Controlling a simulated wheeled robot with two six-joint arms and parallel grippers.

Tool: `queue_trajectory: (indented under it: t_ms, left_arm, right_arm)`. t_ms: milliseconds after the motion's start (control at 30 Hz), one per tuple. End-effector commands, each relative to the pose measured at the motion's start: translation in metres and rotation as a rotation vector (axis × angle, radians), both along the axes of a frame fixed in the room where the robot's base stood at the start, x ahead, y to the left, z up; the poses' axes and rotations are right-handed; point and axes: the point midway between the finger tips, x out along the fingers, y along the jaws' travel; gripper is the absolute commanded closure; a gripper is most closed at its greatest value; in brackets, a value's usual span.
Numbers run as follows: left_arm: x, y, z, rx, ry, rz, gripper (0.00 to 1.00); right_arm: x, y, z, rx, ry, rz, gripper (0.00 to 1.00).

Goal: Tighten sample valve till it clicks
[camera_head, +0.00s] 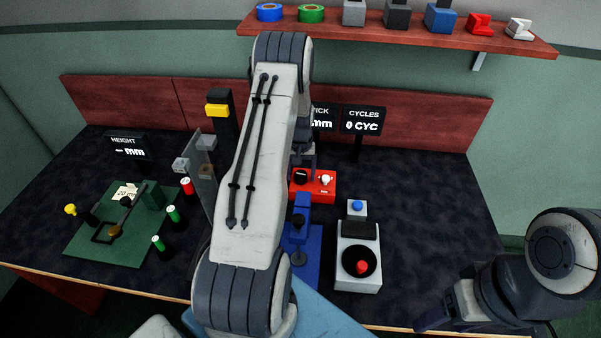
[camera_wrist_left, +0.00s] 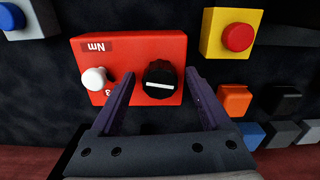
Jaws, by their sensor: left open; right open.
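A red box (camera_head: 313,184) with a black knob (camera_head: 301,176) and a small white knob (camera_head: 326,180) sits mid-table; which knob is the sample valve is not labelled legibly. In the left wrist view the red box (camera_wrist_left: 130,68) carries an "Nm" label. Its black knob (camera_wrist_left: 159,79) has a white line across it, and the white knob (camera_wrist_left: 94,79) is to its left. My left gripper (camera_wrist_left: 160,72) is open, its purple fingers on either side of the black knob; contact cannot be told. My right gripper (camera_head: 440,314) is open and empty at the table's front right.
A grey box with a red button (camera_head: 359,278) and a blue fixture (camera_head: 300,260) stand in front of the red box. A green board (camera_head: 110,240) is at left. A shelf (camera_head: 390,32) holds several parts. The table's right side is clear.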

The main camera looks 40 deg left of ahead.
Motion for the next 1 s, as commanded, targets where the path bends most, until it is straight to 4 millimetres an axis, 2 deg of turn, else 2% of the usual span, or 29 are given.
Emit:
queue_trajectory:
  t_ms: [267,400,467,500,667,1000]
  left_arm:
    - [0.0002,0.0001,-0.0016,0.0,0.0,0.0,0.19]
    - [0.0001,0.0001,-0.0014,0.0,0.0,0.0,0.73]
    - [0.0,0.0001,-0.0014,0.0,0.0,0.0,0.96]
    - [0.0,0.0001,-0.0013,0.0,0.0,0.0,1.0]
    - [-0.0001,0.0004,-0.0021,0.0,0.0,-0.048,1.0]
    - [-0.0008,0.0013,-0.0017,-0.001,0.001,-0.335,1.0]
  right_arm:
    - [0.0,0.0,0.0001,0.0,0.0,0.0,0.36]
    - [0.0,0.0,0.0001,0.0,0.0,0.0,0.36]
    - [0.0,0.0,0.0001,0.0,0.0,0.0,0.36]
    - [0.0,0.0,0.0001,0.0,0.0,0.0,0.36]
    - [0.0,0.0,-0.0024,0.0,0.0,0.0,0.36]
    - [0.0,0.0,-0.0091,0.0,0.0,0.0,0.36]
